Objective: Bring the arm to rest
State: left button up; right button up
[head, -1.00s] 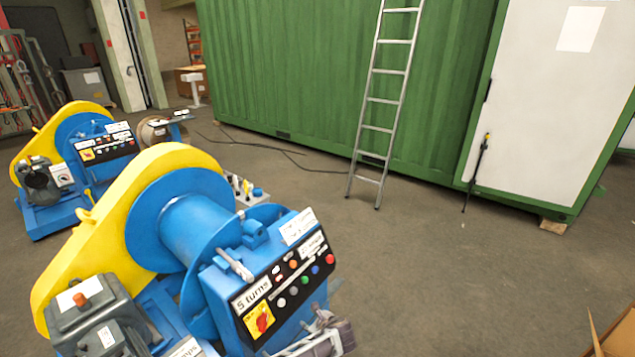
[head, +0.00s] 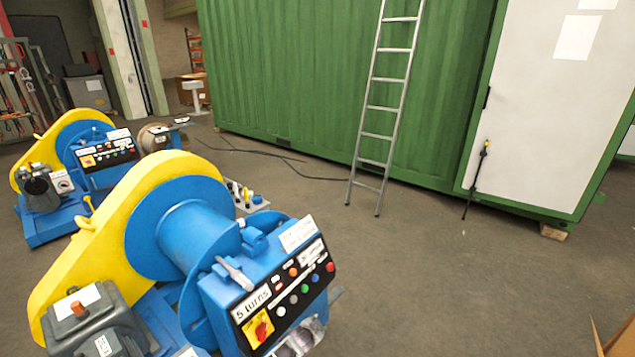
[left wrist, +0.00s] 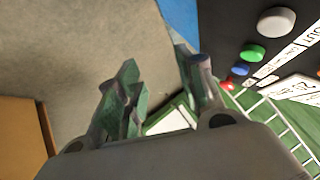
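The near chain drive winch has a yellow chain guard (head: 120,215), a blue drum (head: 195,235) and a black control panel (head: 285,295) marked "5 turns". The panel's buttons also show close up in the left wrist view (left wrist: 260,50). My left gripper (left wrist: 163,85) is open, its two fingers apart with nothing seen between them. It is beside the panel, and no touch can be made out. In the head view only a grey part of my left arm or gripper shows below the panel at the bottom edge. My right gripper is in neither view.
A second blue and yellow winch (head: 75,160) stands behind at the left. A ladder (head: 385,110) leans on a green container (head: 300,80). The floor (head: 430,270) right of the panel is clear. A cardboard box (head: 618,340) is at the lower right corner.

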pick_arm(q)
jog(key=s+a+f+n+g+y, duration=0.15)
jog(key=s+a+f+n, duration=0.25)
jog(key=s+a+f, duration=0.65)
jog(key=s+a+f+n+g, duration=0.25)
jog(key=s+a+f, duration=0.55)
jog(key=s+f, duration=0.5)
jog(key=s+a+f+g, duration=0.1)
jog(key=s+a+f, duration=0.1)
jog(key=s, duration=1)
jog(key=s+a+f+n+g+y, duration=0.1)
jog(key=s+a+f, duration=0.1)
jog(key=s, duration=1)
jog(key=s+a+f+n+g, duration=0.1)
jog(key=s+a+f, duration=0.1)
jog(key=s, duration=1)
jog(key=shift+a+f+g, duration=0.2)
jog(key=shift+a+g, duration=0.1)
jog(key=shift+a, duration=0.35)
